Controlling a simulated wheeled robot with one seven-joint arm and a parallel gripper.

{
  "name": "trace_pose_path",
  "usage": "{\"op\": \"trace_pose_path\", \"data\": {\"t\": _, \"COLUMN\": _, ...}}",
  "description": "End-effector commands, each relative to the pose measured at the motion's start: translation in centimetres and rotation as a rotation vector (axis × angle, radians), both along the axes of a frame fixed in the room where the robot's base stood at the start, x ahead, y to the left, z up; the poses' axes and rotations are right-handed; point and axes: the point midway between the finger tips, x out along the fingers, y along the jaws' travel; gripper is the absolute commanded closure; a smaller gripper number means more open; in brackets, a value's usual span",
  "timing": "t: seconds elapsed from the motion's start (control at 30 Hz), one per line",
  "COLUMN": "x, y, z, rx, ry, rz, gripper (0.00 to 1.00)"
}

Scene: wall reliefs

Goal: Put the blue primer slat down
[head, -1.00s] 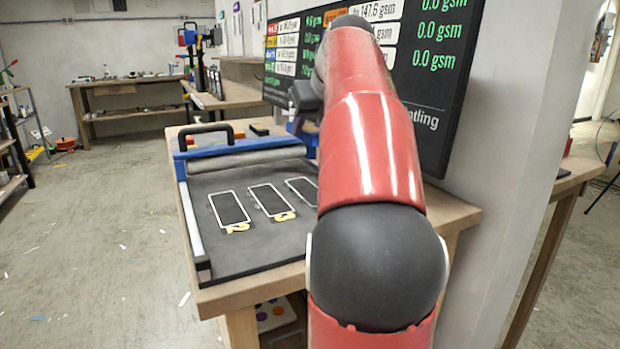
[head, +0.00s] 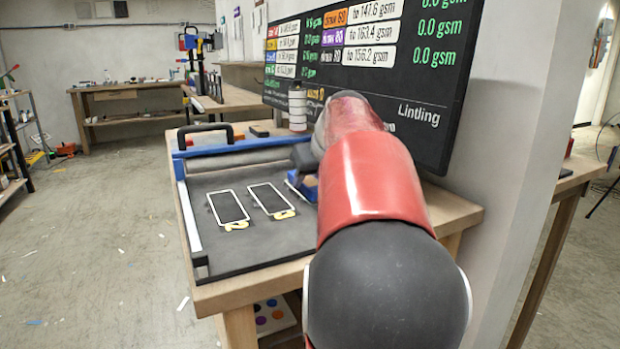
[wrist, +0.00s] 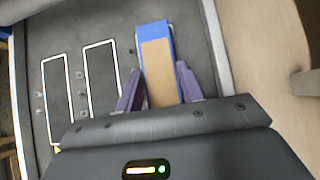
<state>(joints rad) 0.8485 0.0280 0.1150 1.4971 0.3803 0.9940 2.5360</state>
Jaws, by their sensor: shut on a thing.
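The blue primer slat (wrist: 155,32) shows in the wrist view with a blue end and a tan face. My gripper (wrist: 158,70) is shut on it, with a dark purple finger along each long side. The slat lies over the dark board (wrist: 205,30), right of two white-outlined rectangles (wrist: 102,80). I cannot tell whether it touches the board. In the head view, a blue and tan part (head: 304,186) beside my arm appears to be the slat. My arm hides most of my gripper and the board's right side there.
The board (head: 240,255) lies on a wooden bench, with a blue bar and grey roller (head: 235,158) along its back. A black handle (head: 206,130) stands behind. A bottle (head: 297,107) stands at the back right, before the wall display (head: 385,75). The board's front is clear.

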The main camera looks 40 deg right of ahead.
Motion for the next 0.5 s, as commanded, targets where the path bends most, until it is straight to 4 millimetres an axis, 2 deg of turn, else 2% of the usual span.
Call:
{"op": "trace_pose_path", "data": {"t": 0.13, "x": 0.01, "y": 0.02, "z": -0.26, "rx": 0.0, "ry": 0.0, "rz": 0.0, "gripper": 0.9}}
{"op": "trace_pose_path", "data": {"t": 0.17, "x": 0.0, "y": 0.01, "z": -0.23, "rx": 0.0, "ry": 0.0, "rz": 0.0, "gripper": 0.6}}
{"op": "trace_pose_path", "data": {"t": 0.3, "x": 0.0, "y": 0.01, "z": -0.18, "rx": 0.0, "ry": 0.0, "rz": 0.0, "gripper": 0.42}}
{"op": "trace_pose_path", "data": {"t": 0.5, "x": 0.0, "y": 0.0, "z": -0.18, "rx": 0.0, "ry": 0.0, "rz": 0.0, "gripper": 0.41}}
